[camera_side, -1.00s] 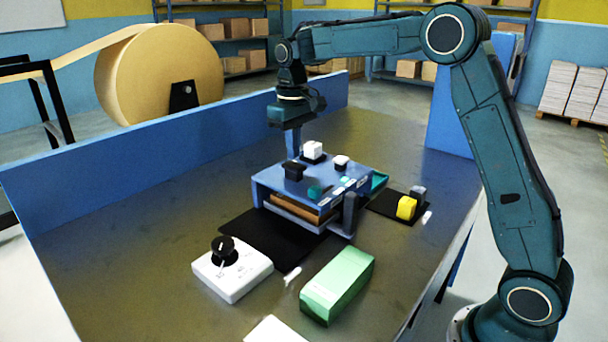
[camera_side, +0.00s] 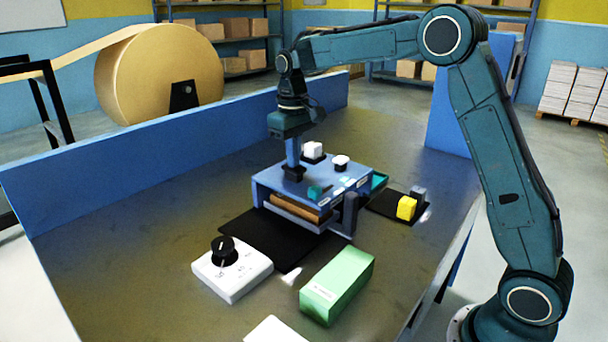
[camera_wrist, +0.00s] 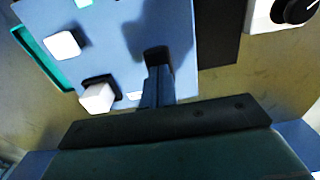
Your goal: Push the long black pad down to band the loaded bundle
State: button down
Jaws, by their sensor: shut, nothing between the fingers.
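The long black pad (camera_side: 293,174) is on top of the blue machine (camera_side: 268,186), near its left side. My gripper (camera_side: 292,162) is shut and empty, pointing straight down with its tips at the pad, seemingly touching it. In the wrist view my closed fingers (camera_wrist: 157,88) reach to the dark pad (camera_wrist: 157,54), and they hide part of it. The brown bundle (camera_side: 297,208) lies in the machine's front opening under the top plate. How tightly it is held cannot be told.
A white dial box (camera_side: 233,270) and a green box (camera_side: 337,287) stand in front. A yellow block (camera_side: 406,208) is at right. A blue wall (camera_side: 180,150) runs behind.

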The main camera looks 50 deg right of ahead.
jog(key=shift+f, duration=0.7)
jog(key=shift+r, duration=3.6)
